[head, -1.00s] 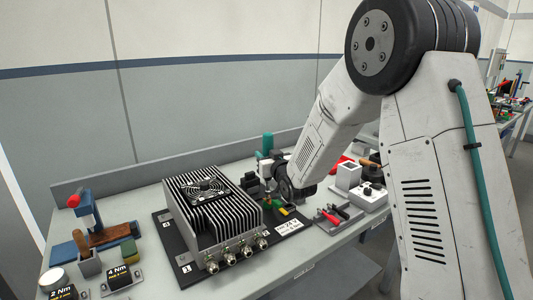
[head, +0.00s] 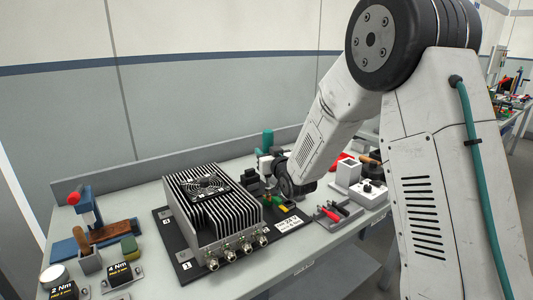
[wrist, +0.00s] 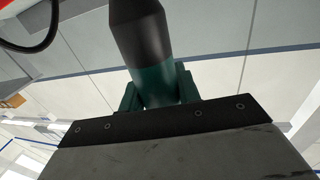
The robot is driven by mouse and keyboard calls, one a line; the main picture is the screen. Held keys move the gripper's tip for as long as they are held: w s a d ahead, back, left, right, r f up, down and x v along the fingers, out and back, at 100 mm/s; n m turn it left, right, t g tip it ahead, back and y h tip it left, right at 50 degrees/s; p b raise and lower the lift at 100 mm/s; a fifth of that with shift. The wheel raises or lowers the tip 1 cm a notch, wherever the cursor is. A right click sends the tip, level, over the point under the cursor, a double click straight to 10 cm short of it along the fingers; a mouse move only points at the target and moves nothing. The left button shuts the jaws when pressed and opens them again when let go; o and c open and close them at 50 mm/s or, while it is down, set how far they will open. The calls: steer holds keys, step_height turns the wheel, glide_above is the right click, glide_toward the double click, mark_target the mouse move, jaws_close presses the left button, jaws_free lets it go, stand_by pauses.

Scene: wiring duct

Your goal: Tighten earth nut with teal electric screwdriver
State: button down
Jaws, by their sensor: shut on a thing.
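The teal electric screwdriver (wrist: 160,85) has a black upper part in the wrist view. My gripper (wrist: 158,92) is shut on its teal body, with a finger on each side. A green and yellow part (head: 276,201), perhaps the earth lead, lies near the box's right side below my wrist. I cannot make out the earth nut. The screwdriver's tip is hidden in both views.
The finned metal box (head: 212,205) with a fan and front connectors stands on a black plate (head: 188,268). A blue stand (head: 90,212) and torque-labelled blocks (head: 122,275) are at left.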

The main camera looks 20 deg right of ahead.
mark_target(266, 140)
steer(key=shift+f, duration=1)
stand_by(2.2)
steer(key=shift+r, duration=3.1)
